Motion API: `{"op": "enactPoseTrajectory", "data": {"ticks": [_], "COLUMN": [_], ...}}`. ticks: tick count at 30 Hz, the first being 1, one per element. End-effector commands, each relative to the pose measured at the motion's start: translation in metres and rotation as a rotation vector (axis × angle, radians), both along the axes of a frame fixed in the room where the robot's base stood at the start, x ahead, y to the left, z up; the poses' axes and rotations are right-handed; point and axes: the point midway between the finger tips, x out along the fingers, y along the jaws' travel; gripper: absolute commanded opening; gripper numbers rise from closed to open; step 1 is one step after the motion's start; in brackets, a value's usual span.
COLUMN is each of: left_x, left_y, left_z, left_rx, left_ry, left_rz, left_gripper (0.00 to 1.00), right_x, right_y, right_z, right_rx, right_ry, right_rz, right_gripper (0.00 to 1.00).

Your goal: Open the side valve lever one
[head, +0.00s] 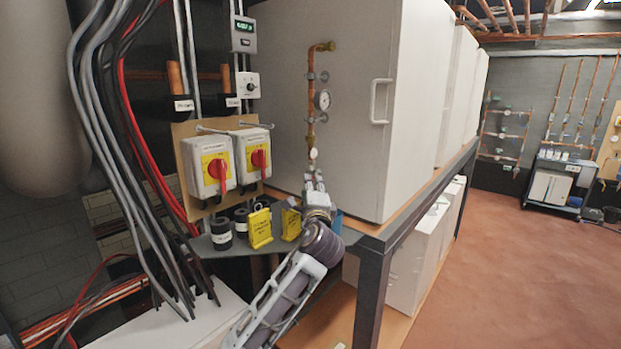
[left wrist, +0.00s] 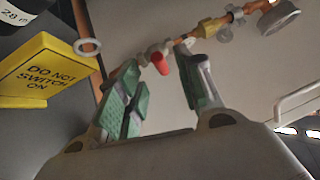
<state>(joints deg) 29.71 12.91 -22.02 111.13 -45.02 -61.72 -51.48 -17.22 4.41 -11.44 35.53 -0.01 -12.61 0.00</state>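A copper pipe (head: 311,130) with a round gauge runs down the side of the white heat pump cabinet (head: 284,85). A small red lever (left wrist: 160,63) shows on this pipework in the left wrist view, between my fingertips as seen and apparently just beyond them. My left gripper (head: 314,184) is at the pipe's lower end, and its view of the lever is partly blocked in the head view. In the left wrist view the left gripper (left wrist: 156,76) has its two green-padded fingers apart with nothing held. Contact with the lever cannot be told. My right gripper is not in view.
Yellow "do not switch on" signs (head: 259,228) and black rolls (head: 221,233) stand on a shelf left of my gripper. Two red-knobbed switch boxes (head: 208,166) hang above. A dark frame post (head: 374,290) stands to the right. Open floor (head: 520,250) lies farther right.

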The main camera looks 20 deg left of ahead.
Motion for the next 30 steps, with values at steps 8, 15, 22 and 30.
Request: {"op": "enactPoseTrajectory", "data": {"ticks": [8, 15, 22, 30], "left_x": [0.027, 0.045, 0.051, 0.051], "left_y": [0.013, 0.02, 0.023, 0.023], "left_z": [0.005, 0.007, 0.008, 0.007], "left_rx": [0.0, 0.0, 0.0, 0.0], "left_ry": [0.002, 0.001, 0.001, 0.001], "left_rz": [0.001, 0.0, 0.0, 0.0], "left_gripper": [0.36, 0.36, 0.36, 0.35], "right_x": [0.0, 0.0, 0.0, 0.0], "right_y": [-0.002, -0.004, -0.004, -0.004], "right_z": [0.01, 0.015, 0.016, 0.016], "right_rx": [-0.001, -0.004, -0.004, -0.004], "right_ry": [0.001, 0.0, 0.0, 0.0], "right_rz": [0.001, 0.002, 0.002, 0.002], "right_gripper": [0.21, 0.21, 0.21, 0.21]}}
